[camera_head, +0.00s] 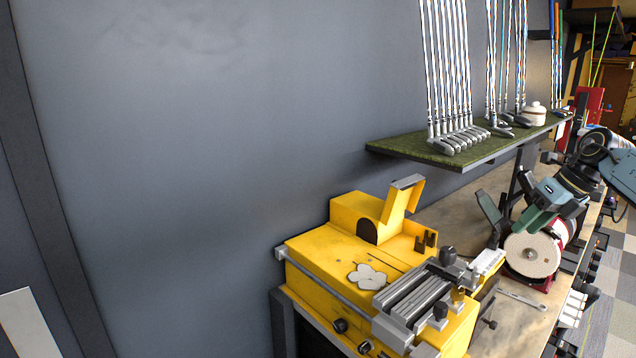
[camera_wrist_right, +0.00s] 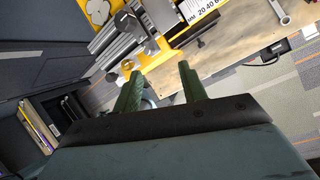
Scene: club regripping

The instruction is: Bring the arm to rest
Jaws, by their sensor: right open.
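My right gripper (camera_head: 508,218) comes in from the right, over the bench and close to the bench grinder. It is open, and its two green fingers stand apart. In the right wrist view the fingers (camera_wrist_right: 159,72) show a gap with nothing held between them. Part of the yellow machine (camera_wrist_right: 160,50) shows beyond them there. My right arm (camera_head: 590,170) reaches back to the right edge of the head view. My left gripper is not in view.
The yellow machine (camera_head: 345,240) with a clamp stands left of my gripper. A grinder with a pale wheel (camera_head: 531,256) is just below it. A wrench (camera_head: 522,299) lies on the bench (camera_head: 515,325). A green shelf (camera_head: 420,148) with several clubs hangs above. The grey wall (camera_head: 200,150) is bare.

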